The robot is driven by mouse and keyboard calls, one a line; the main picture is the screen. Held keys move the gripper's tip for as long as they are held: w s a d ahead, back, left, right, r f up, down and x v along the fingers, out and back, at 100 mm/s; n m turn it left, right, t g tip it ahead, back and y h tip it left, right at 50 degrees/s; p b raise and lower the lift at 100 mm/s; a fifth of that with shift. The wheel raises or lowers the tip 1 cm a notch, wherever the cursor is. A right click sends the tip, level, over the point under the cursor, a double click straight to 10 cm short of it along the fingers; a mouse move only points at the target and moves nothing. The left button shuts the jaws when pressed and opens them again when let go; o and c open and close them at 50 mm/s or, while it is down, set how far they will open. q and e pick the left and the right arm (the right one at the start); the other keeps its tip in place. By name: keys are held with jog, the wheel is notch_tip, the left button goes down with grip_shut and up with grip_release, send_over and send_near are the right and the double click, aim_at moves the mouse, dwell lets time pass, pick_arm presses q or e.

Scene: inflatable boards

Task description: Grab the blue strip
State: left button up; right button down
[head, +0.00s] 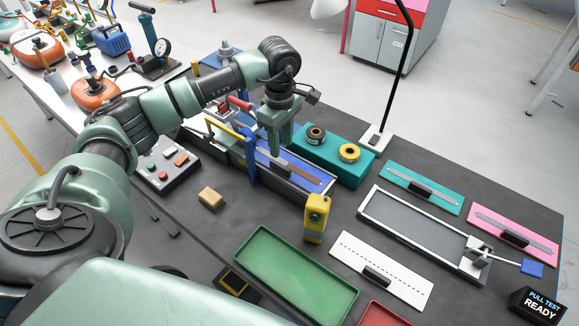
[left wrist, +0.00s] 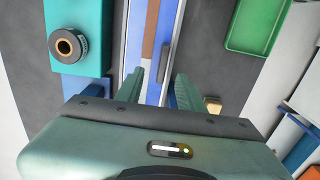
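The blue strip (head: 300,174) lies in a long metal-edged fixture at the middle of the bench, with a brown band along it and a small dark grip bar. In the left wrist view the blue strip (left wrist: 155,92) runs up the picture, with the brown band (left wrist: 150,38) and dark bar (left wrist: 166,50) ahead of the fingers. My left gripper (head: 281,142) points down over the strip beside a blue upright frame. Its two green fingers (left wrist: 159,90) are apart with the strip showing between them; I cannot tell any contact. My right gripper is out of view.
A teal box with tape rolls (head: 324,167) stands right beside the fixture. A yellow device (head: 316,217) and green tray (head: 296,278) are in front. Teal (head: 421,187), pink (head: 513,232) and white (head: 382,270) strips lie around a metal frame (head: 415,241) at right.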

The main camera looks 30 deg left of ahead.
aim_at(280, 165)
pick_arm(q)
jog(key=shift+f, duration=0.5)
jog(key=f+p, duration=0.2)
jog(key=f, duration=0.1)
jog(key=f+p, duration=0.1)
jog(key=f, duration=0.1)
jog(key=shift+s+a+f+p, duration=0.1)
jog(key=shift+s+p, duration=0.2)
jog(key=shift+w+f, duration=0.1)
jog(key=shift+f, duration=0.4)
grip_shut()
